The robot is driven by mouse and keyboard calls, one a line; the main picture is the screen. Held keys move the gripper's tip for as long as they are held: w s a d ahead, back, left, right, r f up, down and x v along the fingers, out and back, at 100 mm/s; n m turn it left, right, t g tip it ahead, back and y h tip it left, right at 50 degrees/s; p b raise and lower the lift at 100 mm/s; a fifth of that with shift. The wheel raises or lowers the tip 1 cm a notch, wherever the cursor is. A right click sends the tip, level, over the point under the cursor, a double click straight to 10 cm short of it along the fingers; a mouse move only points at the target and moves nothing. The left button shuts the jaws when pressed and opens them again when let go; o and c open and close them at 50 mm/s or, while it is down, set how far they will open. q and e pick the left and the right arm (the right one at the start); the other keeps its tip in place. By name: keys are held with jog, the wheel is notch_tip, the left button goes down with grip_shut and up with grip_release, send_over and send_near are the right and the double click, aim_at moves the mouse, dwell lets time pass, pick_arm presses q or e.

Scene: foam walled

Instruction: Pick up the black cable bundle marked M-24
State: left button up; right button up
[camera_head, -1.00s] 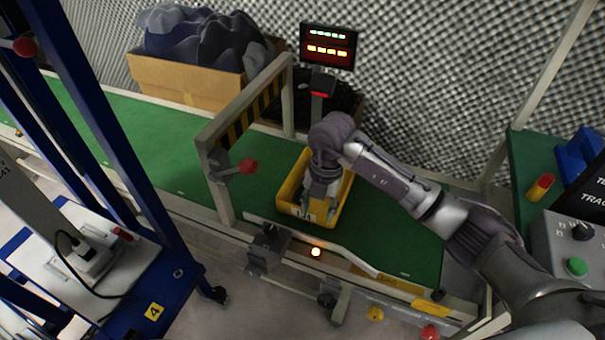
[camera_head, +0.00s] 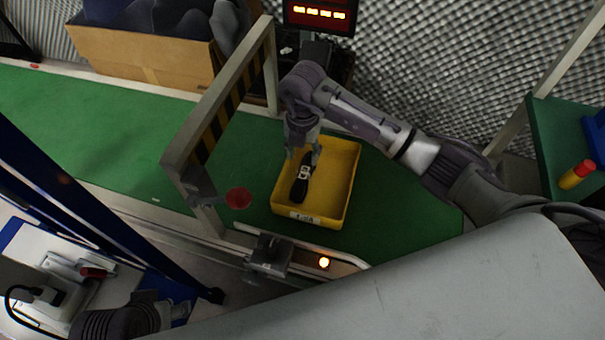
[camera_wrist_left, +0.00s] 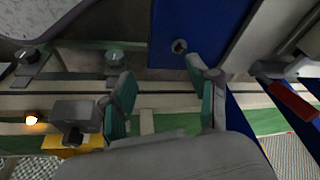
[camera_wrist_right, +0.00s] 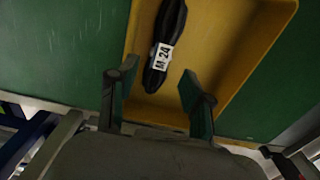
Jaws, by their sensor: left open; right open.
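The black cable bundle (camera_head: 302,180) lies in a yellow tray (camera_head: 340,205) on the green conveyor. In the right wrist view the bundle (camera_wrist_right: 167,45) carries a white label reading M-24, and the tray (camera_wrist_right: 238,40) surrounds it. My right gripper (camera_head: 301,157) is open above the far end of the bundle in the head view. In the right wrist view its fingers (camera_wrist_right: 158,95) stand apart with the bundle's near end showing beyond and between them. My left gripper (camera_wrist_left: 165,95) is open and empty in its wrist view, away from the tray.
A striped gate frame (camera_head: 222,120) spans the conveyor (camera_head: 90,130) left of the tray. A cardboard box (camera_head: 145,60) with dark cloth stands behind. A rail bracket with a lit lamp (camera_head: 323,262) is at the conveyor's front edge. Blue uprights stand at left.

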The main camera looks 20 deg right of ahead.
aim_at(303, 172)
pick_arm(q)
jog(key=shift+w+f, duration=0.1)
jog(key=shift+f, duration=0.25)
pick_arm(e)
notch_tip(303, 172, down, 2)
jog(key=shift+w+f, duration=0.1)
jog(key=shift+f, duration=0.15)
pick_arm(q)
jog(key=shift+f+b, duration=0.15)
jog(key=shift+b, duration=0.2)
pick_arm(e)
jog(key=shift+f, duration=0.55)
pick_arm(q)
jog(key=shift+w+f, duration=0.1)
jog(key=shift+f, duration=0.1)
pick_arm(e)
jog(key=shift+s+f, duration=0.25)
jog(key=shift+f, duration=0.35)
pick_arm(q)
jog(key=w+t, duration=0.1)
jog(key=w, duration=0.1)
jog(key=w+d+r+t, duration=0.1)
jog(key=w+t+b, duration=0.1)
jog(key=w, duration=0.1)
jog(key=shift+w+d+r+h, duration=0.35)
jog(key=shift+d+r+h, duration=0.05)
pick_arm(e)
notch_tip(303, 172, down, 3)
jog(key=shift+f, duration=0.1)
grip_shut()
